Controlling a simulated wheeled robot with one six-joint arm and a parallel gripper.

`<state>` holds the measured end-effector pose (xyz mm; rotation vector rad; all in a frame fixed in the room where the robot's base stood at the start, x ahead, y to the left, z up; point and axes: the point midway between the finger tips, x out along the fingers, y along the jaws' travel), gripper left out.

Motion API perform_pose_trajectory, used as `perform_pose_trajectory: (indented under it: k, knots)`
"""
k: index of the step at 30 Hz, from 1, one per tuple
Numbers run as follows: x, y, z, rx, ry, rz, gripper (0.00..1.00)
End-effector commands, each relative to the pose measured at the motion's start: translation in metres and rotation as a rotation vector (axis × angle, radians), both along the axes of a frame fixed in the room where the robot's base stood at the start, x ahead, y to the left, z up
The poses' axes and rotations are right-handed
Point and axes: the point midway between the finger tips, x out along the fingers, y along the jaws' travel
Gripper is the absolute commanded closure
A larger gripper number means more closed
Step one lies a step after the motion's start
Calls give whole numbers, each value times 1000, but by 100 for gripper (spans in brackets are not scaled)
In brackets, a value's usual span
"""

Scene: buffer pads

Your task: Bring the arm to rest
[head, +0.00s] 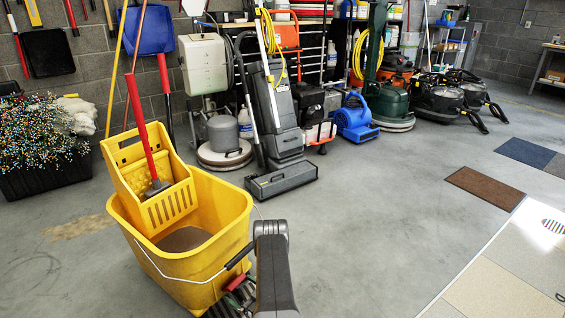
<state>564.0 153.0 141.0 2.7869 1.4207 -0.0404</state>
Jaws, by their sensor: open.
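A dark grey part of my own arm (272,270) rises from the bottom edge, just right of the yellow mop bucket. Its rounded top is at about the height of the bucket's handle grip. My gripper cannot be made out in this view, so I see neither its fingers nor anything held.
The yellow mop bucket (228,214) with a red-handled tool in its wringer stands close on the left. Floor machines, including a grey upright one (278,120) and a blue blower (354,118), line the back wall. Grey floor (400,200) is open to the right.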

Motion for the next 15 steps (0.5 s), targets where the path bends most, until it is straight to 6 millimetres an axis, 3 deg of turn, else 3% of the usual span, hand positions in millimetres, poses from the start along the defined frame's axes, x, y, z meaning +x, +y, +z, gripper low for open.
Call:
perform_pose_trajectory:
  k: [1, 3, 15]
  knots:
    - [-1, 0, -9, 28, -19, 0, 0]
    - [-7, -13, 1, 26, -17, -6, 0]
    - [-43, -61, 0, 25, -15, -3, 0]
